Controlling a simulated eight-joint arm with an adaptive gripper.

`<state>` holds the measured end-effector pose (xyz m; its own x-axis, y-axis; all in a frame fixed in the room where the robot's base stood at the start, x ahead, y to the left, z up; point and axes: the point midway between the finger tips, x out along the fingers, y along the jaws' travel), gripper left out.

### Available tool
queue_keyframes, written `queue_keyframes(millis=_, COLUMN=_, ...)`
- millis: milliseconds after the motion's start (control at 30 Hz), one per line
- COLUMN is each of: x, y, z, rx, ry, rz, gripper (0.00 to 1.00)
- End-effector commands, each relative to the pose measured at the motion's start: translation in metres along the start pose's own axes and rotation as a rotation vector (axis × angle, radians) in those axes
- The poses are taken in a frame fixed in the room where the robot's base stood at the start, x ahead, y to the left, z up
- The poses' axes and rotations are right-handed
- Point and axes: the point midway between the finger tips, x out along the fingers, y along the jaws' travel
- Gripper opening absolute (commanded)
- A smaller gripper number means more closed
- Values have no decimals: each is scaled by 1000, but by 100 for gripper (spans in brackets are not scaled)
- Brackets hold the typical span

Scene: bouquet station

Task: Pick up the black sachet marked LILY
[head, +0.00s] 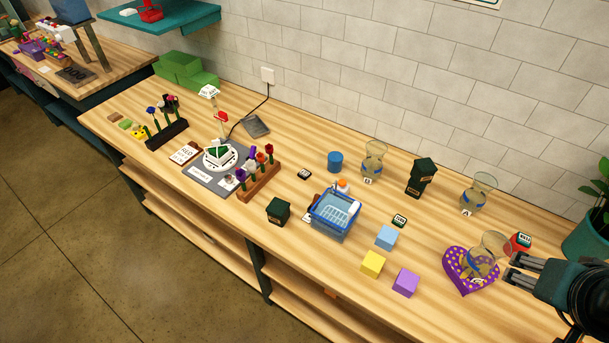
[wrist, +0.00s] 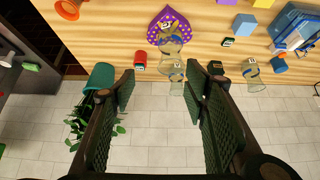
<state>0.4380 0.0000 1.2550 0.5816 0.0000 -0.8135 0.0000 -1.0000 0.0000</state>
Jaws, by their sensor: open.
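Several dark items carry labels too small to read, so I cannot tell which is the black LILY sachet. A small black labelled item (head: 304,174) lies right of the flower rack. A similar dark green-edged item (head: 400,220) lies beside the blue block; it seems to show in the wrist view (wrist: 228,41). A dark box (head: 278,211) stands left of the blue basket. A dark stacked pair (head: 421,178) stands between two glass vases. My gripper (head: 512,268) is open and empty at the right, beside the purple heart; its spread fingers also show in the wrist view (wrist: 160,88).
A glass vase (head: 490,250) stands on the purple heart tray (head: 457,283), close to my gripper. A red labelled item (head: 519,244) is just behind it. Blue, yellow and purple (head: 406,282) blocks lie left of the heart. A plant pot (head: 588,236) is at the right.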

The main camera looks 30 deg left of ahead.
Motion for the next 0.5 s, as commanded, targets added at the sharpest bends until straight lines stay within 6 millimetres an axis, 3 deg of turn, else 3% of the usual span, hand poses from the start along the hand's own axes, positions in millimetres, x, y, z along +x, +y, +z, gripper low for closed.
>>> queue_keyframes(millis=500, x=1, y=-6, z=-9, rx=26, ry=-9, rz=-8, gripper=45)
